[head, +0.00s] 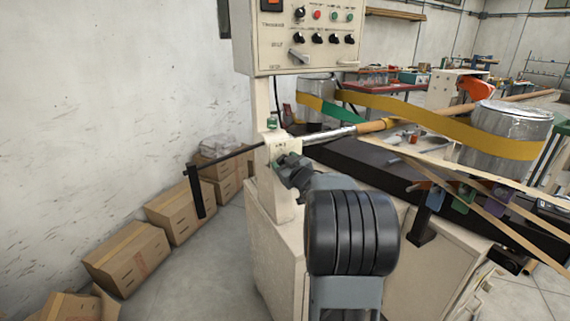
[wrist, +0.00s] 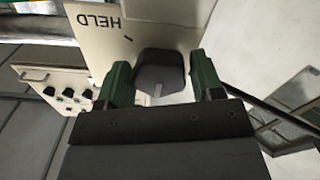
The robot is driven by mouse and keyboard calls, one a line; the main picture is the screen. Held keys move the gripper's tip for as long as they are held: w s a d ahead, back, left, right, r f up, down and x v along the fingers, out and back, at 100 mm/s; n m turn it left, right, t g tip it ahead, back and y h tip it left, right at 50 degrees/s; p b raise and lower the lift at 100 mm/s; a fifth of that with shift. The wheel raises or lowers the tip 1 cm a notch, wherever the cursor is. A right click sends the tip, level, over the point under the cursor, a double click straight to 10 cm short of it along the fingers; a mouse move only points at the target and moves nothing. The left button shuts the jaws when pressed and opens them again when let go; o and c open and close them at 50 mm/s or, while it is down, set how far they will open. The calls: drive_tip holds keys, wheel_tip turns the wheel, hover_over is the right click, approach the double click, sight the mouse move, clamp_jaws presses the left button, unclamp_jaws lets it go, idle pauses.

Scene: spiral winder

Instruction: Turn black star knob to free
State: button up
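The black star knob (wrist: 160,72) shows in the wrist view on a cream plate, with a thin grey pointer or stem on its near side. The word HELD (wrist: 101,18) is printed upside down on the plate, up and left of the knob. My gripper (wrist: 162,80) is open, with one green finger on each side of the knob. A narrow gap shows at the right finger; I cannot tell whether the left finger touches. In the head view my gripper (head: 283,163) is at the cream post (head: 264,150), and the knob is hidden behind it.
A control panel (head: 307,35) with switches stands above the post. A thin dark rod with a black handle (head: 196,190) sticks out left of the post. A yellow belt (head: 430,117) runs to the right. Cardboard boxes (head: 127,257) line the wall; floor between is free.

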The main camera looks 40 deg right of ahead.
drive_tip(key=c, duration=0.6)
drive_tip(key=shift+r+m+p, duration=0.2)
drive_tip(key=shift+m+p, duration=0.3)
drive_tip(key=shift+p, duration=0.15)
drive_tip(key=shift+c, duration=0.2)
drive_tip(key=shift+f, duration=0.15)
drive_tip(key=o, duration=0.9)
drive_tip(key=shift+s, duration=0.1)
drive_tip(key=s, duration=0.4)
drive_tip(key=s+a, duration=0.1)
drive_tip(key=s, duration=0.4)
drive_tip(key=s+a, duration=0.1)
drive_tip(key=s, duration=0.3)
drive_tip(key=shift+s, duration=0.25)
